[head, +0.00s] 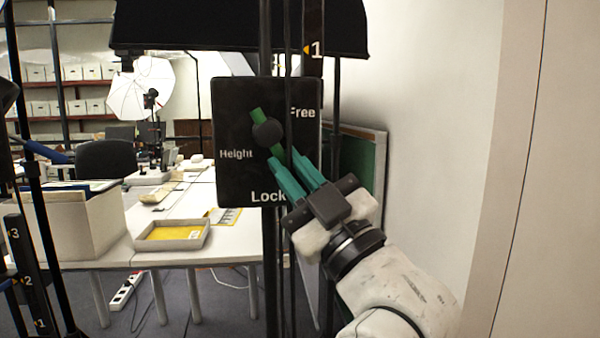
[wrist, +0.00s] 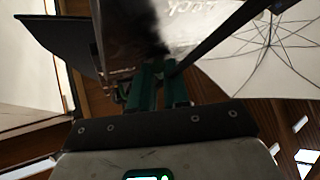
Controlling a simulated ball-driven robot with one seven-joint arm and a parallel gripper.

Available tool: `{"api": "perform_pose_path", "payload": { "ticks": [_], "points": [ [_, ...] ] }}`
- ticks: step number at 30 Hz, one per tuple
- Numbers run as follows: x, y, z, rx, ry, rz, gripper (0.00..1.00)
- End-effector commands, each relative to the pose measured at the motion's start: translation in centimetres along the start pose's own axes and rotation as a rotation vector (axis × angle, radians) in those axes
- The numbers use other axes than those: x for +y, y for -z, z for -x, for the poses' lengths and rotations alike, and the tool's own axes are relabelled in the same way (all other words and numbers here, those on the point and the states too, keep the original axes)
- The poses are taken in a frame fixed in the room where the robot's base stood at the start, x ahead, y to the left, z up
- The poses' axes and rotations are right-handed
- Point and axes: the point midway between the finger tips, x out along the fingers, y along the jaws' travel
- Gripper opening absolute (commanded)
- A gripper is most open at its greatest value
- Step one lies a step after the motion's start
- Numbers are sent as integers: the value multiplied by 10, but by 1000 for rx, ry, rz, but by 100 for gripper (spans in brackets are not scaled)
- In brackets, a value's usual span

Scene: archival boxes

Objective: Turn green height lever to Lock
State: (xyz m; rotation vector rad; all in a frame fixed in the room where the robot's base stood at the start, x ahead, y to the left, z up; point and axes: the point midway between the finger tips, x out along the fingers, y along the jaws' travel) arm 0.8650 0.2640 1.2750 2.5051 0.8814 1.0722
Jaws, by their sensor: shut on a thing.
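The green height lever (head: 257,115) is mounted on a dark knob (head: 267,132) in the middle of a black panel (head: 234,180). The panel reads "Height" at left, "Free" at upper right and "Lock" at the bottom. The lever lies on a slant, from upper left to lower right, its lower end partly hidden behind my fingers. My gripper (head: 288,170) reaches in from the lower right, its teal fingers shut on the lever's lower end. In the wrist view the fingers (wrist: 160,88) point up at the dark panel; the lever is hard to make out there.
A black pole and thin cables run vertically by the panel. A white table (head: 190,255) with a grey tray (head: 171,235) and a box (head: 85,225) stands behind at left. A green board (head: 357,165) and pale wall stand close at right. A white umbrella (wrist: 272,60) shows in the wrist view.

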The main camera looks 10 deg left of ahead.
Motion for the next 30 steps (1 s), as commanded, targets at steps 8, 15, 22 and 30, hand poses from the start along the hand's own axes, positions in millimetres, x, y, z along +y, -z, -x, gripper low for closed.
{"api": "perform_pose_path", "payload": {
  "ticks": [8,15,22,30],
  "points": [
    [-14,-2,-3,31,-128,-140,0],
    [-21,-2,-5,56,-217,-229,0],
    [-25,-1,-7,75,-284,-296,0],
    [-27,-2,-7,88,-333,-340,0]
  ]
}}
